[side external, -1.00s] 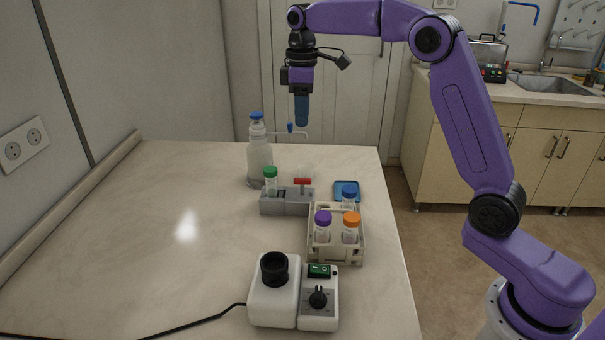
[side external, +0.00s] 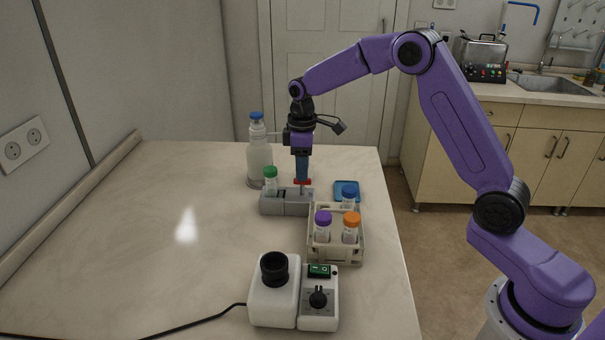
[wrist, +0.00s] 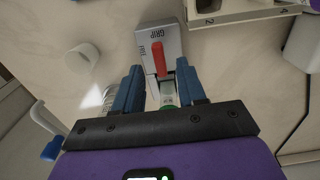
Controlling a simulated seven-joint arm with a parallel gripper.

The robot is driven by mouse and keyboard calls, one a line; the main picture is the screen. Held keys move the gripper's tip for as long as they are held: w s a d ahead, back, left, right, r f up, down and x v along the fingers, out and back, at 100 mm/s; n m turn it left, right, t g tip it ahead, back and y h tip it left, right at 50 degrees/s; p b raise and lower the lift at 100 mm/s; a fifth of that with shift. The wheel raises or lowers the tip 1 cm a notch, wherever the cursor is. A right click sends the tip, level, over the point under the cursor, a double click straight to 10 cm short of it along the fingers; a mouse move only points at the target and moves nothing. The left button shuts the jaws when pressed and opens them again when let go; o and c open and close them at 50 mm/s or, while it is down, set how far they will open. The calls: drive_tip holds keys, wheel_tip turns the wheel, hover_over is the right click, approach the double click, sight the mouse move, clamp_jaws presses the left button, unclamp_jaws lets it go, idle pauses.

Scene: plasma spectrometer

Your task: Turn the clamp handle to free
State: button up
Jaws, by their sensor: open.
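The clamp is a grey block (side external: 284,204) on the table with a short red handle (side external: 304,182) on top. In the wrist view the red handle (wrist: 159,59) lies along the block (wrist: 172,38), with one end near the printed word GRIP and the word FREE to its left. A green-capped tube (side external: 270,180) stands upright at the block's left end. My gripper (side external: 302,180) points down at the handle. In the wrist view its blue fingers (wrist: 159,70) are open, one on each side of the handle, with gaps visible between.
A white wash bottle (side external: 259,158) stands close behind the clamp. A rack (side external: 337,252) with several capped tubes stands in front right, and a blue tray (side external: 346,187) lies to the right. A white device with a black cup (side external: 274,291) is nearer. The table's left side is clear.

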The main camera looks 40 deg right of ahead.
sight(302, 187)
drive_tip(key=shift+f, duration=1.25)
clamp_jaws()
